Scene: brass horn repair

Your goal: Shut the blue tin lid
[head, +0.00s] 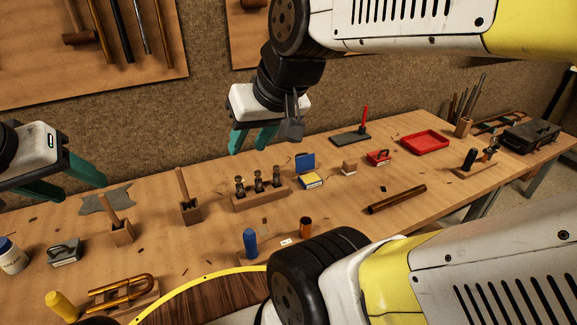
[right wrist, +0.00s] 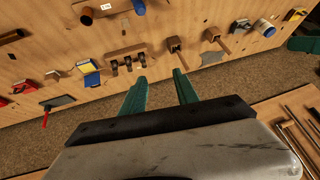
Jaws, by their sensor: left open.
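The blue tin (head: 311,181) stands on the bench right of the wooden block with several small tools. Its blue lid (head: 305,161) is raised at the back, and yellow shows in the tin. In the right wrist view the tin's lid (right wrist: 92,80) lies left of my fingers. My right gripper (head: 251,142) is open and empty, above and left of the tin, apart from it. Its two teal fingers also show spread in the right wrist view (right wrist: 160,82). My left gripper (head: 68,182) is open and empty at the far left, far from the tin.
The tool block (head: 260,198) stands just left of the tin. A small wooden block (head: 349,169) and a red item (head: 379,157) stand to its right. A brown tube (head: 397,199) lies at front right, and a blue-topped item (head: 250,242) stands in front. Bare bench lies between.

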